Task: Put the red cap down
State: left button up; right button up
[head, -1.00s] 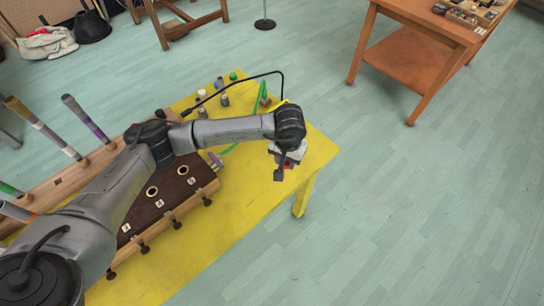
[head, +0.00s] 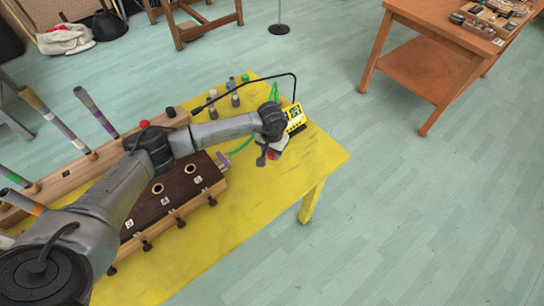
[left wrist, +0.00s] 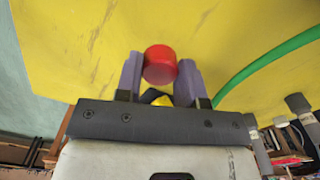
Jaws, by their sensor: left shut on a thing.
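My left gripper (left wrist: 160,72) is shut on a red cap (left wrist: 161,64). In the left wrist view the cap sits between the two purple-grey fingers, with the yellow table (left wrist: 75,45) behind it. In the head view my left gripper (head: 268,157) is over the right part of the yellow table (head: 320,155), and only a little of the red cap (head: 272,156) shows below the wrist. I cannot tell whether the cap touches the table. My right gripper is not in view.
A yellow device (head: 296,117) with a green screen stands just behind my wrist. A green strip (left wrist: 265,65) lies beside the gripper. Several small bottles (head: 235,99) stand further back. A dark board with round holes (head: 165,200) lies left. The table's right end is clear.

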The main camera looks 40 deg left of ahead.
aim_at(272, 162)
pick_arm(q)
notch_tip(272, 162, down, 3)
jog(key=shift+d+f, duration=0.1)
jog(key=shift+f, duration=0.1)
jog(key=shift+b, duration=0.3)
jog(key=shift+f, duration=0.2)
jog(key=o, duration=0.9)
